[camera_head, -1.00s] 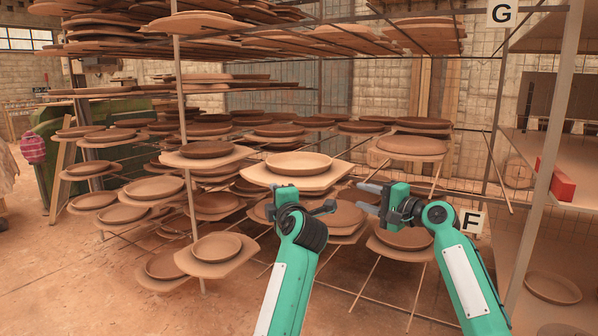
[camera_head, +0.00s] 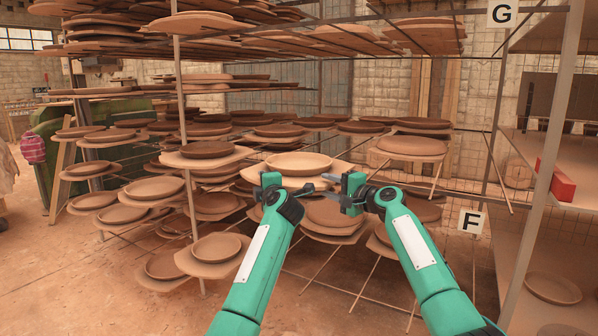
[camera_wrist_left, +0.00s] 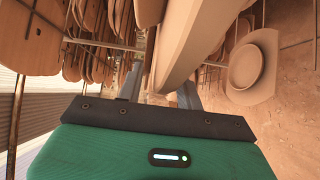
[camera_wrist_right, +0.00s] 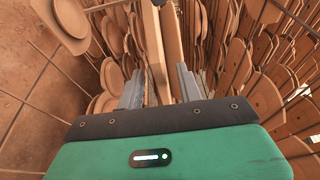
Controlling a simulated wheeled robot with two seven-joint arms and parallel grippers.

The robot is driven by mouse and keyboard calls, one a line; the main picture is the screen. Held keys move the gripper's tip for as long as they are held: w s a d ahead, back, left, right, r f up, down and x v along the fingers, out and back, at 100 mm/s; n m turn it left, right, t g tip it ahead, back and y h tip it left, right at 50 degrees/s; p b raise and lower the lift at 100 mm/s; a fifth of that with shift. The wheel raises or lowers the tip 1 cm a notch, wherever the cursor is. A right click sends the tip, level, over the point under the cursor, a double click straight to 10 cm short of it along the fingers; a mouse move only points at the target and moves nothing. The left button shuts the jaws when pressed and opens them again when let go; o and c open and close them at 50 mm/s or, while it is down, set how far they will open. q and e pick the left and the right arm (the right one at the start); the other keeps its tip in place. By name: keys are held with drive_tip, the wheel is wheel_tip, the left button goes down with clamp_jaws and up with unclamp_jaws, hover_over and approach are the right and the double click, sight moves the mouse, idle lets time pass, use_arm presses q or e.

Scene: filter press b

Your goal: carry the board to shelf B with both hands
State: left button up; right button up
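A pale board (camera_head: 252,176) carrying a pale round plate (camera_head: 298,162) lies on the rack in the middle of the head view. My left gripper (camera_head: 283,188) is at its near left side, and my right gripper (camera_head: 338,188) is at its near right side. In the left wrist view the fingers (camera_wrist_left: 160,93) stand apart, with the board (camera_wrist_left: 188,42) ahead of them. In the right wrist view the fingers (camera_wrist_right: 159,88) also stand apart, with the board (camera_wrist_right: 155,50) reaching in between them. I cannot tell whether they touch it. Shelf B's sign does not show.
Other boards with plates crowd the rack, including one at the right (camera_head: 412,147) and one below (camera_head: 215,250). A rack post (camera_head: 183,100) stands left. Signs F (camera_head: 471,221) and G (camera_head: 502,13) mark the right side. Floor is free at the lower left.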

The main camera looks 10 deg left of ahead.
use_arm(q)
drive_tip(key=shift+w+a, duration=0.2)
drive_tip(key=shift+w, duration=0.1)
use_arm(e)
drive_tip(key=shift+w+a, duration=0.2)
drive_tip(key=shift+a, duration=0.1)
use_arm(q)
clamp_jaws()
use_arm(e)
clamp_jaws()
use_arm(q)
drive_tip(key=shift+r, duration=0.1)
use_arm(e)
drive_tip(key=shift+r, duration=0.1)
